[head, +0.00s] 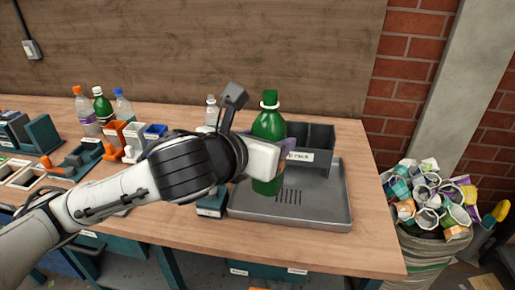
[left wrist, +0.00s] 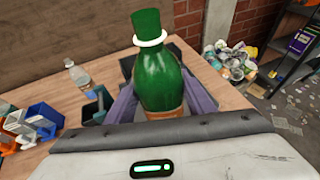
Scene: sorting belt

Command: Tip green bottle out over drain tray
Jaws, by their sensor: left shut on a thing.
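The green bottle (head: 268,124) has a green cap and a white neck ring, and stands upright in my left gripper (head: 276,146). The gripper is shut around its middle, and the gripper body hides part of the bottle. In the left wrist view the bottle (left wrist: 164,78) rises between two purple-grey fingers (left wrist: 160,104). The grey metal drain tray (head: 325,213), with slots in its floor, lies on the bench below and around the bottle. I cannot tell whether the bottle's base touches the tray. My right gripper is not in view.
A dark divided rack (head: 318,140) with a label stands behind the tray. A clear bottle (head: 211,110) stands behind my left arm. Several bottles (head: 103,107) and small coloured bins (head: 134,137) are at the left. A full sack of cans (head: 430,205) stands right of the bench.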

